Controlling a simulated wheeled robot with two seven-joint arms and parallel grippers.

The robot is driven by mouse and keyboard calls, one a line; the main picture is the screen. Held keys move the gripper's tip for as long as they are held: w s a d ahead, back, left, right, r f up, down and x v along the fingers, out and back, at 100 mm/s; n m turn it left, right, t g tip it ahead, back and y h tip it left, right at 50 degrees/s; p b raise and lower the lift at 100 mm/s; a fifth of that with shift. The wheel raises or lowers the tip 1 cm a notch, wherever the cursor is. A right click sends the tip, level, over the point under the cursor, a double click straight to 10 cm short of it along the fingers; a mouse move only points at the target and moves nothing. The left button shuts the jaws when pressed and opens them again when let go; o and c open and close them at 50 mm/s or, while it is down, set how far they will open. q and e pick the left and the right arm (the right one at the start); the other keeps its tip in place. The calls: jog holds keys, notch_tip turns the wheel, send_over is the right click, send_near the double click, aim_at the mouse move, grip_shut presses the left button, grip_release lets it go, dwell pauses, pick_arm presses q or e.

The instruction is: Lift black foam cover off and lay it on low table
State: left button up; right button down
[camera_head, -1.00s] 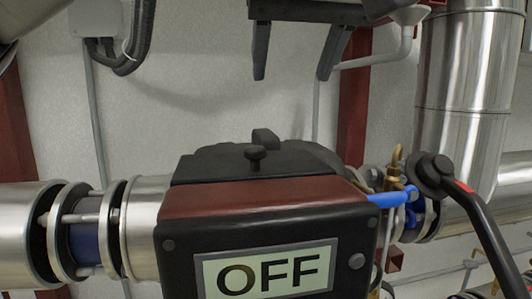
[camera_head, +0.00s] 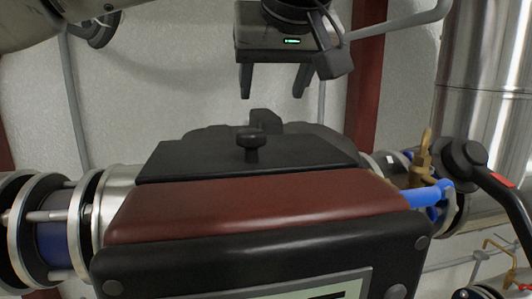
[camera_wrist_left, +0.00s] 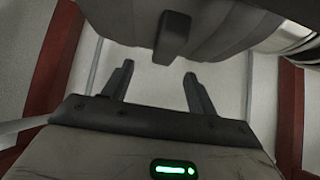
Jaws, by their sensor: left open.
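A dark, rounded cover (camera_head: 205,138) with an upright tab (camera_head: 265,117) shows behind a black slab with a knob; I take it for the black foam cover. In the left wrist view, its curved grey body (camera_wrist_left: 225,35) and tab (camera_wrist_left: 173,37) fill the upper part. My left gripper (camera_head: 272,94) is open and empty, fingers down, just above the tab in the head view. In the left wrist view, its fingers (camera_wrist_left: 160,70) point towards the tab and appear apart from it. Most of the cover is hidden by the slab. The low table and right gripper are not in view.
The black slab (camera_head: 200,157) with its knob (camera_head: 251,140) lies in front, over a red-brown band (camera_head: 250,205) and a black box carrying a sign. Flanged pipe (camera_head: 60,235) is at left. A brass fitting (camera_head: 421,160), blue lever (camera_head: 425,195) and black-handled lever (camera_head: 500,190) stand at right.

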aim_at(264, 112)
pick_arm(q)
jog(key=x, duration=0.5)
jog(key=shift+s+a+f, duration=0.1)
jog(key=shift+a+f, duration=0.1)
jog(key=shift+a, duration=0.1)
jog(key=shift+c, duration=0.4)
grip_shut()
jog(key=shift+r, duration=0.1)
